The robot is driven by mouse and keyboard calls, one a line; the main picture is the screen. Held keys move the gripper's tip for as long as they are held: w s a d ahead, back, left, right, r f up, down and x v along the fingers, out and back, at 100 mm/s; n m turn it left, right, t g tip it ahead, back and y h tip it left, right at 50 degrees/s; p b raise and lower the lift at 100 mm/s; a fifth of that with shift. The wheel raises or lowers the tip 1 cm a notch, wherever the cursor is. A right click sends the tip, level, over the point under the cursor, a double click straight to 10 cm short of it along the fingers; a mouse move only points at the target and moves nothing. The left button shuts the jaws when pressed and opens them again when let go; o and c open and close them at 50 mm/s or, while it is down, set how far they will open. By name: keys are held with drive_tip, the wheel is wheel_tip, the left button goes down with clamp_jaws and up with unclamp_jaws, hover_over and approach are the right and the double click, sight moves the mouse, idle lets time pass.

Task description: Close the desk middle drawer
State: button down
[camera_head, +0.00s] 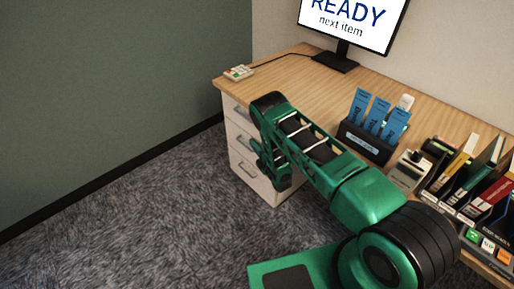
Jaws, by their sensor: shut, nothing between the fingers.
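The wooden desk (300,72) has a white drawer unit under its left end, with three drawers stacked and grey handles. The middle drawer (240,140) lies between the top drawer (236,108) and the bottom drawer (246,172). Its front looks about level with the others, but my arm covers its right part, so I cannot tell if a small gap is left. My green and black gripper (258,157) points down in front of the drawer unit, close to the middle and bottom drawers. It is shut and empty. Whether it touches a front cannot be told.
A monitor (355,20) stands at the back of the desk. A black holder (366,144) with blue cards, a small card device (408,170) and a rack of books (468,178) stand to the right. Grey carpet (130,190) to the left is clear up to the green wall.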

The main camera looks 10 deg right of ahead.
drive_tip(key=shift+w+d+r, duration=0.1)
drive_tip(key=shift+w+d, duration=0.15)
drive_tip(key=shift+d, duration=0.3)
drive_tip(key=s+a, duration=0.2)
drive_tip(key=s, duration=1)
drive_tip(key=shift+f, duration=0.2)
